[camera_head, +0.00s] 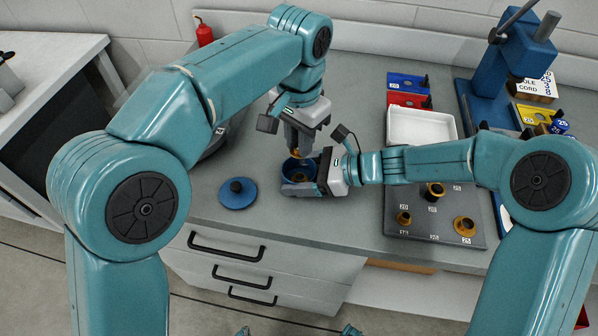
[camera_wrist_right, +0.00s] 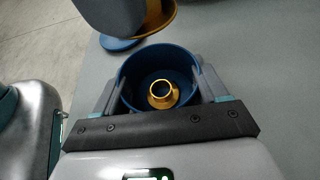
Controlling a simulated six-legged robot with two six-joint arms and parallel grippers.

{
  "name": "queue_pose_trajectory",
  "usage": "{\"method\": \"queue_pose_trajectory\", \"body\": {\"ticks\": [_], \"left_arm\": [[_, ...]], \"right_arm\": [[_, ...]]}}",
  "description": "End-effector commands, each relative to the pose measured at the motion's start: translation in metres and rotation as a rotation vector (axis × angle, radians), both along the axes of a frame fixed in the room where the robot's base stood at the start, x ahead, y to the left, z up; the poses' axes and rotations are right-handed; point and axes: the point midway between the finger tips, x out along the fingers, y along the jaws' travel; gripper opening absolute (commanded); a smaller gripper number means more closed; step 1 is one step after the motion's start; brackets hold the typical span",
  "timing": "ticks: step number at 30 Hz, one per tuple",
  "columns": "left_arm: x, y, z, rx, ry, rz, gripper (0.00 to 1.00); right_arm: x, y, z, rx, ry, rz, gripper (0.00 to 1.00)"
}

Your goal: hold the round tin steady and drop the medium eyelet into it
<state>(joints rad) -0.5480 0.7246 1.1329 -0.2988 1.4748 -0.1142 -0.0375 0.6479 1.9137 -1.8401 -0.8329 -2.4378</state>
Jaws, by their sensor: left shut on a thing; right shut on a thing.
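The round tin (camera_head: 289,164) is blue and open at the top, upright on the grey bench. My right gripper (camera_head: 300,181) is shut on it, with one finger on each side of its wall in the right wrist view (camera_wrist_right: 158,92). A flanged brass eyelet (camera_wrist_right: 163,94) lies inside the tin on its floor. My left gripper (camera_head: 297,142) points down just above the tin, shut on another brass eyelet (camera_head: 295,153). That eyelet also shows at the top of the right wrist view (camera_wrist_right: 162,17), partly hidden by the finger. I cannot tell its size for certain.
A blue lid with a knob (camera_head: 238,193) lies left of the tin. A dark board (camera_head: 435,236) with several brass eyelets is at the right. A white tray (camera_head: 421,126), blue and red boxes (camera_head: 407,83) and a blue press (camera_head: 487,100) stand behind it.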

Motion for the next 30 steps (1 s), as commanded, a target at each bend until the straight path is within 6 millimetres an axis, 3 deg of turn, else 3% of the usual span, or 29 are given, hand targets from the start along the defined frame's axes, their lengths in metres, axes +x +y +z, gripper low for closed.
{"method": "queue_pose_trajectory", "body": {"ticks": [4,5,7,17,30], "left_arm": [[0.000,0.000,0.000,0.000,0.000,0.000,0.00],[0.000,0.000,0.000,0.000,0.000,0.000,0.28],[0.000,0.000,0.000,0.000,0.000,0.000,0.51],[0.000,0.000,0.003,0.000,0.000,0.000,0.51],[0.001,0.000,0.067,-0.001,-0.002,0.000,0.51]], "right_arm": [[0.000,0.000,0.000,0.000,0.000,0.000,0.41],[0.000,0.000,0.000,0.000,0.000,0.000,0.41],[0.000,0.000,0.000,0.000,0.000,0.000,0.41],[0.000,0.000,0.000,0.000,0.000,0.000,0.41],[0.000,0.000,0.000,0.000,0.000,0.000,0.41]]}}
